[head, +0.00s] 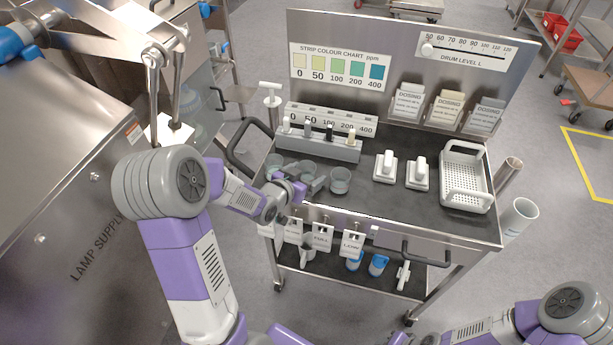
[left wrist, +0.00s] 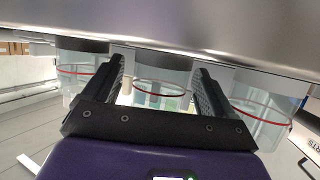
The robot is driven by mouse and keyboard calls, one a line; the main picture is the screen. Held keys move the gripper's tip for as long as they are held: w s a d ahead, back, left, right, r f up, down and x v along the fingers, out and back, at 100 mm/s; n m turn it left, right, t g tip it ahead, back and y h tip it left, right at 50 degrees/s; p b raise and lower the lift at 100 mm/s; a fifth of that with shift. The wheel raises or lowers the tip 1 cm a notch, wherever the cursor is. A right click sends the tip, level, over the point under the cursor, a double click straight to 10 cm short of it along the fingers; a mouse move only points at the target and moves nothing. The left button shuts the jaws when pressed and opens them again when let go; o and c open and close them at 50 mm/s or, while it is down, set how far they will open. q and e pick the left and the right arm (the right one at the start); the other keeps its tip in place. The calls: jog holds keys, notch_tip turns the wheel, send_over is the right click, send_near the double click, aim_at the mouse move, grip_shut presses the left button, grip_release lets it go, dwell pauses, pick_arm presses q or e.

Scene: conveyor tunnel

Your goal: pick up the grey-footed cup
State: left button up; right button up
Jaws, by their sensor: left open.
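Three clear cups stand in a row on the dark cart top: left (head: 275,162), middle (head: 308,170) and right (head: 340,181). The wrist view is upside down, with the cups' feet toward the top. The feet are too small to tell in the head view.
A grey strip rack (head: 318,146) stands behind the cups. Two white-handled blocks (head: 386,168) and a white basket (head: 465,178) are to the right. Hanging tags (head: 322,238) and a push handle (head: 425,258) line the front. A metal lamp cabinet (head: 60,210) is at left.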

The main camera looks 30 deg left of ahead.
pick_arm(q)
jog(key=shift+c, duration=0.4)
jog(key=c, duration=0.9)
jog(key=shift+c, duration=0.3)
jog(key=shift+r, duration=0.15)
